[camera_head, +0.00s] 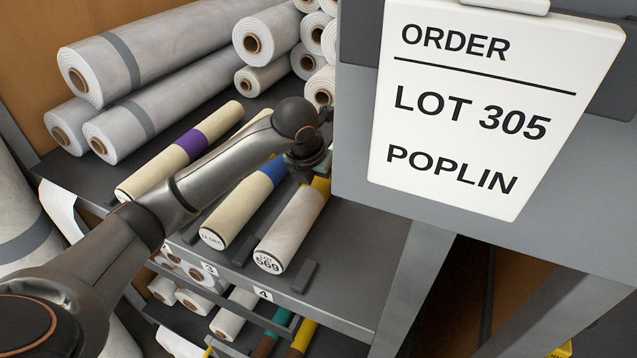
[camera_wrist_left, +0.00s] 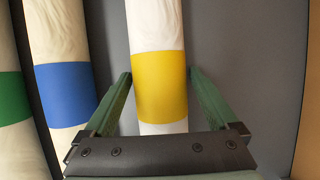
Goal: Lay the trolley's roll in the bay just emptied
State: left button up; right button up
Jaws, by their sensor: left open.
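A cream roll with a yellow band (camera_head: 291,228) lies on the grey shelf above label 4; its end label seems to read 569. In the left wrist view this roll (camera_wrist_left: 155,35) runs between the fingers of my left gripper (camera_wrist_left: 160,78). The gripper is open, one finger on each side of the yellow band, with a gap visible at the right. In the head view the left gripper (camera_head: 316,165) is partly hidden by its wrist and the sign's panel. A blue-banded roll (camera_head: 235,214) lies left, above label 3. No trolley is identifiable. My right gripper is out of view.
A purple-banded roll (camera_head: 180,153) lies farther left; another cream roll is mostly behind my arm. Large grey-white rolls (camera_head: 165,50) are stacked behind. A sign reading LOT 305 POPLIN (camera_head: 480,115) hangs at the right. The shelf (camera_head: 345,270) is bare right of the yellow-banded roll.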

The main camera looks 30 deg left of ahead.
pick_arm(q)
jog(key=shift+o, duration=0.3)
jog(key=shift+s+r, duration=0.1)
jog(key=shift+r, duration=0.4)
jog(key=v, duration=1)
jog(key=shift+s+r, duration=0.1)
jog(key=shift+r, duration=0.15)
jog(key=shift+s+r, duration=0.2)
jog(key=shift+r, duration=0.1)
